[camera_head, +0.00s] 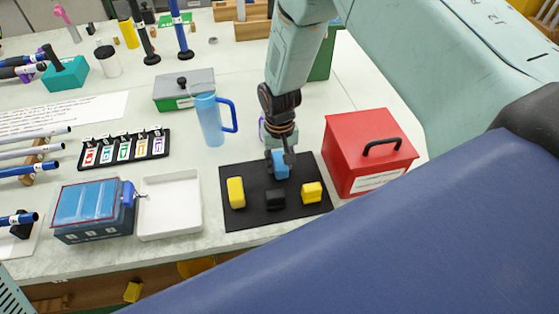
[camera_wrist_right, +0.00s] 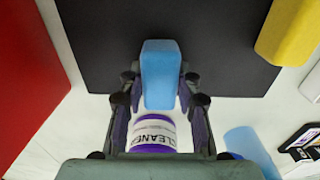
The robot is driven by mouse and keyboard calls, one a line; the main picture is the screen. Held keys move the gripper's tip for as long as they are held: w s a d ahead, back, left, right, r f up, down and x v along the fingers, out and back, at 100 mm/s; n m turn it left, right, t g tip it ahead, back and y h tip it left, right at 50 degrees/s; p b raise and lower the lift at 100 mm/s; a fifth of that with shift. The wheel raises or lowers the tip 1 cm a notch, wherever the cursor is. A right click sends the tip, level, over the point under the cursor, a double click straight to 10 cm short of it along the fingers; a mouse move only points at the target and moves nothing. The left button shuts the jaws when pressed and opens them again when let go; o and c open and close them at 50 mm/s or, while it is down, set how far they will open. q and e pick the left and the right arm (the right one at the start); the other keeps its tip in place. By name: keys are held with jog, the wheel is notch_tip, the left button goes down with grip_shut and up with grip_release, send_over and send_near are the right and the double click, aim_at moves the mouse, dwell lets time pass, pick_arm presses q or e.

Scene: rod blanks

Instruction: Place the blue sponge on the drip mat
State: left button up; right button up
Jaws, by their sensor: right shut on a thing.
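The blue sponge (camera_head: 281,167) is between the fingers of my right gripper (camera_head: 280,159), at the back part of the black drip mat (camera_head: 249,215). In the right wrist view the sponge (camera_wrist_right: 160,65) stands out between the two fingertips (camera_wrist_right: 160,84), with the dark mat (camera_wrist_right: 105,40) behind it. My right gripper is shut on it. I cannot tell whether the sponge touches the mat. My left gripper is not in view.
On the mat are a tall yellow block (camera_head: 236,192), a black block (camera_head: 275,199) and a shorter yellow block (camera_head: 312,192). A red box (camera_head: 365,165) stands right of it, a white tray (camera_head: 170,230) left. A blue pitcher (camera_head: 209,120) and a cleaner bottle (camera_wrist_right: 153,132) are behind.

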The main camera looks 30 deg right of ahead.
jog(key=shift+d+f, duration=0.15)
jog(key=shift+f, duration=0.1)
jog(key=o, duration=0.7)
jog(key=shift+d, duration=0.25)
jog(key=shift+o, duration=1)
jog(key=shift+d+f, duration=0.1)
jog(key=shift+d, duration=0.15)
jog(key=shift+o, duration=1)
jog(key=shift+a, duration=0.5)
jog(key=shift+d+r, duration=0.2)
jog(key=shift+r, duration=0.1)
notch_tip(320, 180, up, 10)
jog(key=shift+r, duration=1)
